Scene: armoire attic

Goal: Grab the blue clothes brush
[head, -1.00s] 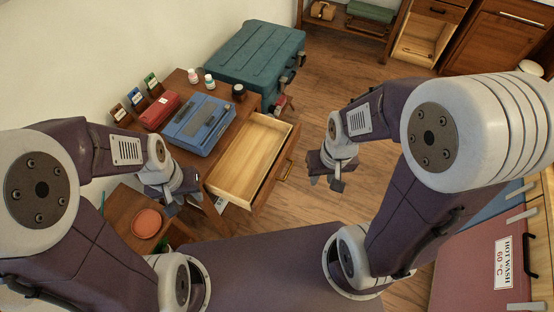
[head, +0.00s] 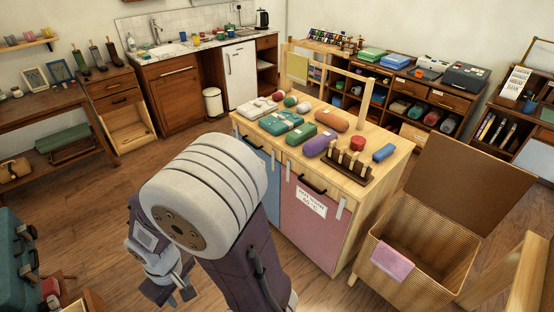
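A small blue block-like object (head: 383,152) lies on the right end of the wooden top of the laundry cabinet (head: 398,160). It may be the blue clothes brush, but its bristles cannot be made out. My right gripper (head: 181,296) is low at the left of the picture, over the floor, well away from the cabinet top. Its fingers look apart, with nothing seen between them. My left gripper is out of view.
The cabinet top also holds a dark rack (head: 345,164), a purple roll (head: 320,143), a red piece (head: 357,143) and several folded cloths. An open wicker hamper (head: 420,278) stands to its right. Wooden floor (head: 100,200) is clear at left.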

